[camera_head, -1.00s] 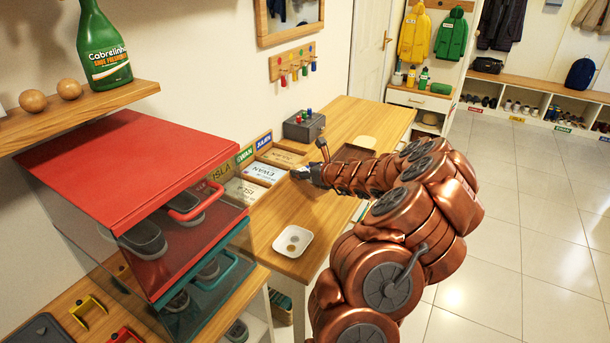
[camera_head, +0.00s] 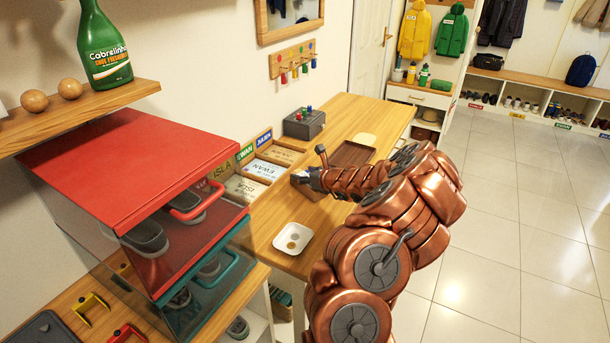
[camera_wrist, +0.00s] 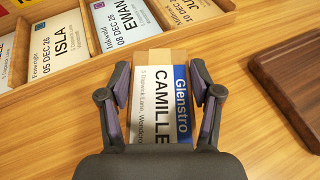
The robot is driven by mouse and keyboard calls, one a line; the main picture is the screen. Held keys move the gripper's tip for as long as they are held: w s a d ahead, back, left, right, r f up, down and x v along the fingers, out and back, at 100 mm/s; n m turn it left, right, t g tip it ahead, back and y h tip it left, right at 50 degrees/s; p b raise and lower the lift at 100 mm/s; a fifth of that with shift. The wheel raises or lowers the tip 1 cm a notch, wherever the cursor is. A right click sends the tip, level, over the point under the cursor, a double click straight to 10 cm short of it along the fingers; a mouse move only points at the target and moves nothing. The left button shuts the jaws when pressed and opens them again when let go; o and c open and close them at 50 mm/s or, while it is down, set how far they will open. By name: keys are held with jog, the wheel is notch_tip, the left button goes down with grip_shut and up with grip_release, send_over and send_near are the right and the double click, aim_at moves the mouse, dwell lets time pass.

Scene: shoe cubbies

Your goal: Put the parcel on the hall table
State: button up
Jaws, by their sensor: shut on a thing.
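The parcel (camera_wrist: 158,110) is a small cardboard box with a white and blue label reading "CAMILLE" and "Glenstro". In the wrist view it sits between the two fingers of my gripper (camera_wrist: 160,80), which is shut on it. In the head view my gripper (camera_head: 303,179) is over the wooden hall table (camera_head: 340,115), just right of the name-tagged sorting tray. My arm hides part of the table there. I cannot tell whether the parcel touches the tabletop.
The sorting tray (camera_wrist: 60,82) holds labelled parcels in compartments. A dark brown wooden tray (camera_head: 352,153), a grey box with coloured knobs (camera_head: 304,124) and a white dish with coins (camera_head: 293,239) are on the table. Red-topped shoe boxes (camera_head: 130,155) stand at left. Bare tabletop shows between these things.

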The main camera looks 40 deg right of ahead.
jog(key=o, duration=1.3)
jog(key=shift+f, duration=0.1)
jog(key=v, duration=0.5)
jog(key=b+v, duration=0.1)
jog(key=v, duration=0.4)
jog(key=shift+r, duration=0.25)
jog(key=shift+v, duration=1)
